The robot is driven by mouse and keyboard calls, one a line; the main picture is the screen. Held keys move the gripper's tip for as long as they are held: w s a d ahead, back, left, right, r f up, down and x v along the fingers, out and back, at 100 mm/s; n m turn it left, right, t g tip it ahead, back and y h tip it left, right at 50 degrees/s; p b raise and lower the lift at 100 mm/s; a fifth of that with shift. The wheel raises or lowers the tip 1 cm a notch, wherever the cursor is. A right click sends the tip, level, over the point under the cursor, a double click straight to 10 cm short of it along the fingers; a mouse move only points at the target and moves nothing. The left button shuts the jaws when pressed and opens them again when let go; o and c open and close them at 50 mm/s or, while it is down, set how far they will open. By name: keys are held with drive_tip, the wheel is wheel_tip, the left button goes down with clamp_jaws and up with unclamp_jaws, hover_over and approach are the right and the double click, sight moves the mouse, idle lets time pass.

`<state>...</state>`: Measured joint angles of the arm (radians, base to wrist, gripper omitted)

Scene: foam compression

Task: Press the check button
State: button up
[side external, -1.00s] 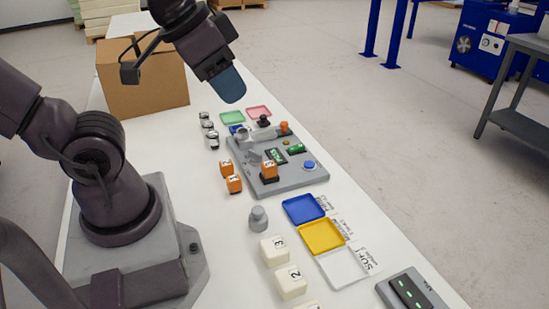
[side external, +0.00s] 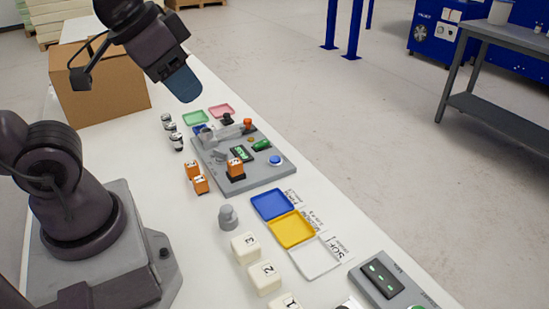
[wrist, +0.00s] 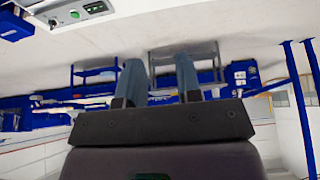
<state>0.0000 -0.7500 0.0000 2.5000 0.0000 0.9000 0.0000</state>
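A grey control box (side external: 372,288) with a dark display of green marks and a green round button (side external: 417,307) sits at the lower right, cut by the frame edge. I cannot read whether this is the check button. A panel with a green button (wrist: 75,14) also shows at the top left of the wrist view. My gripper (side external: 183,84) is raised above the table's far part, well away from the box. In the wrist view its two blue fingers (wrist: 161,72) stand apart with nothing between them.
A grey test station (side external: 240,165) with a blue button stands mid-table. Blue (side external: 272,203), yellow (side external: 292,229) and white (side external: 314,257) trays lie nearer. Numbered white blocks (side external: 245,247), orange blocks (side external: 201,184), a grey weight (side external: 228,217) and a cardboard box (side external: 110,88) also stand there.

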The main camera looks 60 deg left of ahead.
clamp_jaws()
idle(1.5)
